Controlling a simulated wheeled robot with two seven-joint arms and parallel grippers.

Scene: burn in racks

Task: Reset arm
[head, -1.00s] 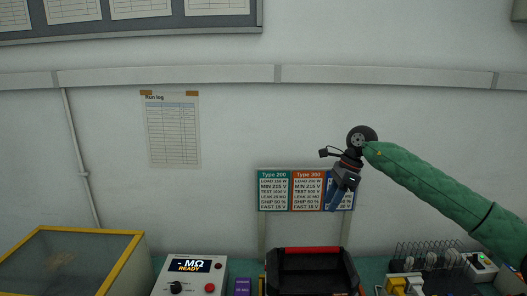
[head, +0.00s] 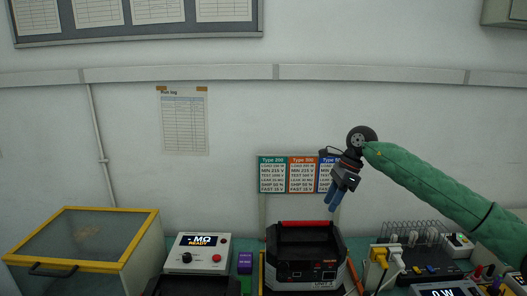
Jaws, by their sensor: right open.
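My right gripper (head: 336,197) hangs from my green-sleeved right arm, which comes in from the right. Its blue fingers point down and are empty. It is in the air above the bench, in front of the right end of the Type 200/300 sign (head: 287,175), and touches nothing that I can see. Below it and slightly left stands a black unit with a red handle bar (head: 304,255). My left gripper is not in the head view.
A yellow-framed box with a clear lid (head: 84,238) stands at the left. A meter reading "MΩ READY" (head: 197,252) and a purple block (head: 245,263) stand beside it. At the right are a wire rack (head: 412,236), yellow and white plugs (head: 376,268) and a "0 W" display (head: 443,293).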

